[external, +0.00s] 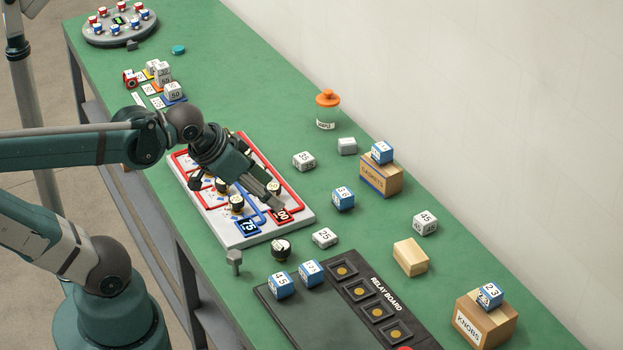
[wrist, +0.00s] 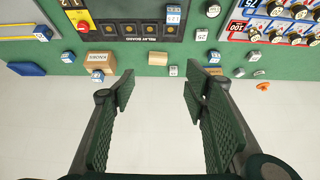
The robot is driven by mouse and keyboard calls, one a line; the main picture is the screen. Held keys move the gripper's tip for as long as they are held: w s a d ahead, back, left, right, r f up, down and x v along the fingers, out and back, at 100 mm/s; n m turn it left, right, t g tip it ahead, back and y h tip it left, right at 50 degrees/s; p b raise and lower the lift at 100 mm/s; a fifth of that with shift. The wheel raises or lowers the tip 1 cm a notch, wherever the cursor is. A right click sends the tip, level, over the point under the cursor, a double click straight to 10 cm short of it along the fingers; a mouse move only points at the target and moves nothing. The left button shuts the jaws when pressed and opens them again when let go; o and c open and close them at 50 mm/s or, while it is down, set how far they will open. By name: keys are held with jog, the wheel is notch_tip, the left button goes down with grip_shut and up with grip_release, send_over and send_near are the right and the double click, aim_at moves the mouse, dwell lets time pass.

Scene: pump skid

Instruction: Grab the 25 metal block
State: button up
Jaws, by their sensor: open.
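The 25 metal block (external: 325,238) is a small silver-grey block marked 25. It lies on the green bench between the pump board and the relay board. It also shows near the top of the wrist view (wrist: 201,35). My gripper (external: 264,196) hangs over the pump board, up and left of the block in the external view, apart from it. In the wrist view my gripper (wrist: 160,90) has its two fingers spread wide with nothing between them.
The pump board (external: 240,238) lies under my gripper. A dark knob (external: 281,249) stands left of the block; the black relay board (external: 350,310) is in front. Blue cubes (external: 342,198), a 45 block (external: 425,223) and a wooden block (external: 410,256) stand around it.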

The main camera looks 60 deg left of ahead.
jog(key=shift+o, duration=1)
jog(key=shift+w, duration=0.1)
jog(key=n+g+b, duration=0.7)
jog(key=n+b, duration=0.1)
jog(key=n, duration=1.1)
send_over(325, 236)
notch_tip(325, 236, down, 31)
jog(key=shift+d+r, duration=0.15)
jog(key=shift+r, duration=0.05)
jog(key=shift+f, duration=0.35)
jog(key=shift+f, duration=0.1)
jog(key=shift+f, duration=1.2)
